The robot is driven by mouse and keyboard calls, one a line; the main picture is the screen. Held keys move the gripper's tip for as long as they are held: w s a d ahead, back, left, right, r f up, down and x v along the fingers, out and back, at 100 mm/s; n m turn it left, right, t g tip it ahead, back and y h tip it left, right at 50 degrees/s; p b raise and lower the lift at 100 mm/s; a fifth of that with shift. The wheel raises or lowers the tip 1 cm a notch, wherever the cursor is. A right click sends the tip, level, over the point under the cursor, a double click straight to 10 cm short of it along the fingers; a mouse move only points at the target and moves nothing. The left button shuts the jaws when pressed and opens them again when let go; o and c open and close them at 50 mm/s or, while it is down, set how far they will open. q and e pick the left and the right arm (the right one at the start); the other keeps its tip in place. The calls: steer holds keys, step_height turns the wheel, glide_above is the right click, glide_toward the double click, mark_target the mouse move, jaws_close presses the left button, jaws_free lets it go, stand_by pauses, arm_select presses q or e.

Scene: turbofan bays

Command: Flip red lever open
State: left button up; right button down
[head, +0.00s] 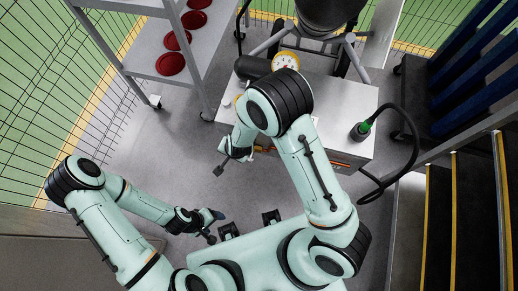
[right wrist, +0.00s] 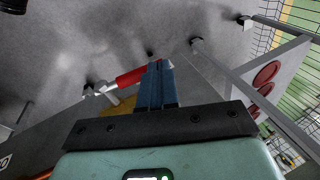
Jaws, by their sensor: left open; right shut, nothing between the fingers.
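The red lever (right wrist: 135,76) shows in the right wrist view as a red grip on a pale metal arm, just left of my shut fingertips. Its right end reaches the fingertips in the picture; I cannot tell whether they touch. I cannot make out the lever in the head view, where my right arm covers part of the cart. My right gripper (right wrist: 155,75) has its blue fingers together with nothing between them. My left gripper (head: 212,226) is open and empty, low over the floor at the lower left of the head view.
A grey-topped cart (head: 340,98) stands behind my right arm, with a round yellow-rimmed gauge (head: 286,62) on it. A black cable with a green-marked plug (head: 361,130) lies at its right. A shelf rack (head: 158,50) with red discs stands upper left. Stairs (head: 462,210) border the right.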

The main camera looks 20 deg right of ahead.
steer(key=shift+w+a+f, duration=0.2)
steer(key=shift+f, duration=0.3)
arm_select(q)
steer(key=shift+s+a+f, duration=0.1)
steer(key=shift+s+f, duration=0.15)
steer(key=shift+f, duration=0.15)
arm_select(e)
steer(key=shift+s+f, duration=0.1)
arm_select(q)
steer(key=shift+b, duration=0.3)
arm_select(e)
steer(key=shift+f, duration=0.15)
